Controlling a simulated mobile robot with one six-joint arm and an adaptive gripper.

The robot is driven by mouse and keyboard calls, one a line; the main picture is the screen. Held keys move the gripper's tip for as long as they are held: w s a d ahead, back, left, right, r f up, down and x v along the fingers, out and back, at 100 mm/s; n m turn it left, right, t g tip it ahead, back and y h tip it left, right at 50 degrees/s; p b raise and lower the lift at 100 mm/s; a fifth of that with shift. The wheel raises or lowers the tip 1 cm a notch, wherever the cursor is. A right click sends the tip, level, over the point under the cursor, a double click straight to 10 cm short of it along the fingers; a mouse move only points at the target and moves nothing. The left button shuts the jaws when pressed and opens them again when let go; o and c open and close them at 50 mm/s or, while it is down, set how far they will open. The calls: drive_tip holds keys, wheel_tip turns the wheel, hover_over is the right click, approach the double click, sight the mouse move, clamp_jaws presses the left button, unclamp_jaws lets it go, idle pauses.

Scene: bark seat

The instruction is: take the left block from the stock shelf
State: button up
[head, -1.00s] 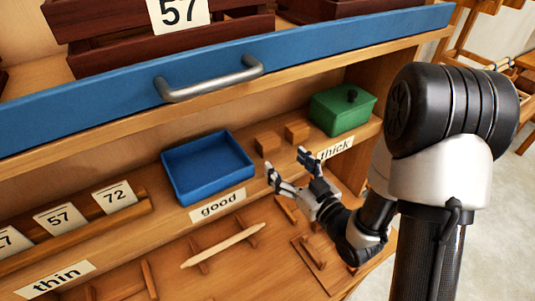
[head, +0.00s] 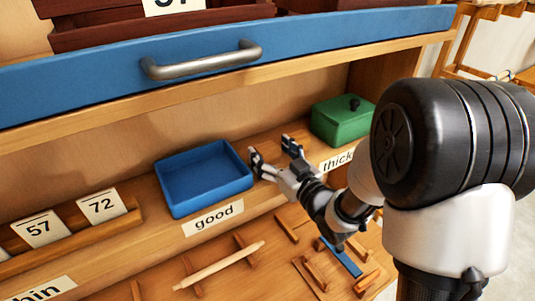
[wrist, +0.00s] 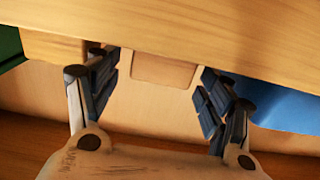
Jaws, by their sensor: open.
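The left block, a small plain wooden block (wrist: 165,70), shows between my open fingers in the wrist view, with a gap on each side. The wrist view is turned over, with the green side at left and the blue side at right. The other wooden block (wrist: 62,47) is at its left, beside the green box and partly behind a finger. My gripper (head: 272,152) is open and empty at the stock shelf, between the blue tray and the green box. In the head view my fingers and hand hide the blocks.
The blue tray (head: 243,187) stands close left of my gripper, above the "good" label (head: 213,218). The green lidded box (head: 341,122) stands at right, near the "thick" label (head: 337,160). A blue drawer front with a metal handle (head: 203,64) overhangs the shelf.

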drive_tip(key=shift+x, duration=1.1)
drive_tip(key=shift+f, duration=0.1)
drive_tip(key=c, duration=1.2)
